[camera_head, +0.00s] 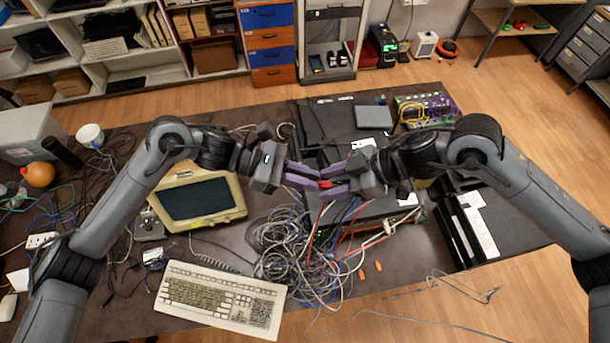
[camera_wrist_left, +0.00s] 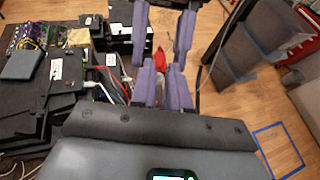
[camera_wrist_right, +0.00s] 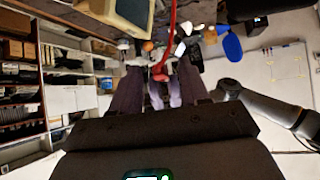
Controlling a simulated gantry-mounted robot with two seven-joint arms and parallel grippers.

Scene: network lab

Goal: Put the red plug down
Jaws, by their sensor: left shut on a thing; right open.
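The red plug (camera_head: 325,184) is held in the air above the middle of the table, where the two grippers meet. It also shows in the left wrist view (camera_wrist_left: 160,60) and, with a red cable rising from it, in the right wrist view (camera_wrist_right: 160,72). My left gripper (camera_head: 304,178) is shut on the plug with its purple fingers. My right gripper (camera_head: 338,181) faces it from the right, fingers open around the same spot. The fingers overlap in the head view and hide part of the plug.
A tangle of cables (camera_head: 298,250) lies below the grippers. A keyboard (camera_head: 220,298) and a beige monitor (camera_head: 198,198) stand to the left. Black equipment (camera_head: 480,225) and a yellow cable coil (camera_head: 412,113) are to the right. Bare table shows at the front left.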

